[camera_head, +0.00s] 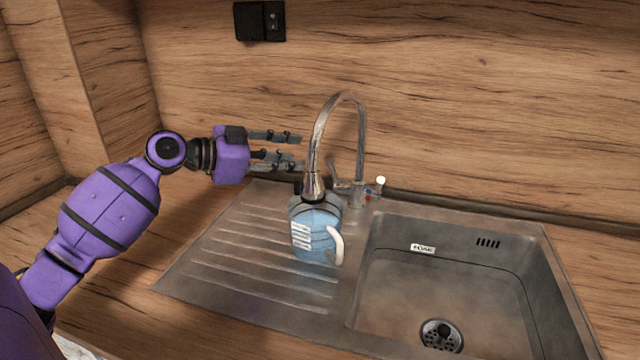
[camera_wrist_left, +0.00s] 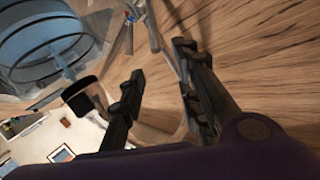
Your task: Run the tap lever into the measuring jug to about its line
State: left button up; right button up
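The measuring jug (camera_head: 316,238), bluish and see-through with white label strips and a white handle, stands upright on the drainer under the tap spout (camera_head: 314,184). The metal tap lever (camera_head: 334,172) is at the tap base, beside red and blue dots. My left gripper (camera_head: 294,151) is open and empty, left of the tap and above the drainer's back edge. In the left wrist view its fingers (camera_wrist_left: 162,62) are apart, with the jug (camera_wrist_left: 40,48) at upper left. A pale blue streak there, between spout and jug, looks like water. The fill line cannot be made out. My right gripper is out of view.
The sink bowl (camera_head: 440,280) with its drain lies right of the jug. The ribbed drainer (camera_head: 235,262) is bare left of the jug. The wooden splashback (camera_head: 450,100) rises close behind the tap and carries a black socket (camera_head: 259,21).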

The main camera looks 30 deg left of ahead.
pick_arm(q)
notch_tip(320, 180, up, 3)
jog(key=w+d+p, duration=0.1)
jog(key=w+p, duration=0.1)
jog(key=p, duration=0.2)
jog(key=y+p, duration=0.1)
send_near(331, 172)
jog(key=w+d, duration=0.2)
jog(key=w, duration=0.1)
jog(key=shift+g, duration=0.3)
jog(key=x, duration=0.6)
jog(key=shift+w+a+r+p, duration=0.15)
jog(key=shift+w+r+p, duration=0.1)
jog(key=shift+r+p, duration=0.15)
jog(key=shift+f, duration=0.1)
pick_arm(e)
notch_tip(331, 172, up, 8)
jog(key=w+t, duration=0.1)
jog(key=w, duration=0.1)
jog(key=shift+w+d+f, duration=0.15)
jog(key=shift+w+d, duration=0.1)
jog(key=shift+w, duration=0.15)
pick_arm(q)
grip_shut()
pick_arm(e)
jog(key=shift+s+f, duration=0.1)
